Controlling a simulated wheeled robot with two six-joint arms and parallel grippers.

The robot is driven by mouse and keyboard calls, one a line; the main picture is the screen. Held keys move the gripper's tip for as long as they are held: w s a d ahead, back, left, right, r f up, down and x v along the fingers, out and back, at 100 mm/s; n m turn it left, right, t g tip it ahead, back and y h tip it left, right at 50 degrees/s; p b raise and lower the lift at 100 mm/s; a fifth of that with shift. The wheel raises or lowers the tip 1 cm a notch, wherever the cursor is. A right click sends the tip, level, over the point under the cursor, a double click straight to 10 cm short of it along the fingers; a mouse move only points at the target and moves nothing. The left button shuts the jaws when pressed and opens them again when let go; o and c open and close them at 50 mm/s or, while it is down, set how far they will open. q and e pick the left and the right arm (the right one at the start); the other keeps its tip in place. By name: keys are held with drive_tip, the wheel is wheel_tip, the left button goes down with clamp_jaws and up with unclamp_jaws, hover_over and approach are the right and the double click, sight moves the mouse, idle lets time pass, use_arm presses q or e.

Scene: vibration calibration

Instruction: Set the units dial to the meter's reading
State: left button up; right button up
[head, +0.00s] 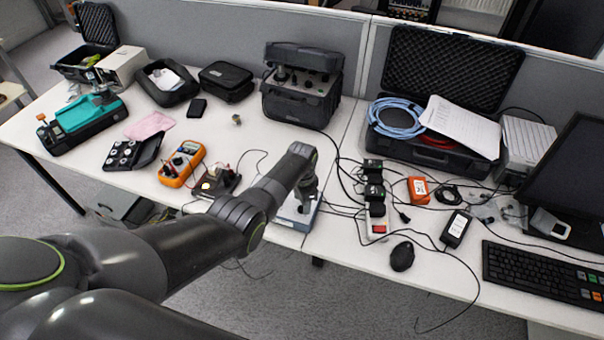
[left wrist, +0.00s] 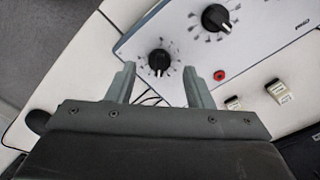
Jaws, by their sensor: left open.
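A pale blue-grey panel box (head: 290,216) lies under my left gripper (head: 306,200), which hides much of it in the head view. In the left wrist view, the panel (left wrist: 265,40) carries a black dial (left wrist: 159,61) with a white pointer and a second black dial (left wrist: 215,18) farther up and right. My left gripper (left wrist: 159,70) is open, and the lower dial appears between its fingertips; I cannot tell whether they touch it. I cannot read which dial is units. An orange handheld meter (head: 181,163) lies left of the box; its reading is too small to read.
A red jack (left wrist: 219,75) sits on the panel. A power strip (head: 376,225) with black adapters stands right of the box, with loose cables around. A small dark board (head: 217,182) lies left. A black mouse (head: 401,256) is near the front edge.

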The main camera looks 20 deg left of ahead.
use_arm(q)
wheel_tip(320, 180, up, 16)
drive_tip(key=shift+f, duration=0.2)
idle(0.7)
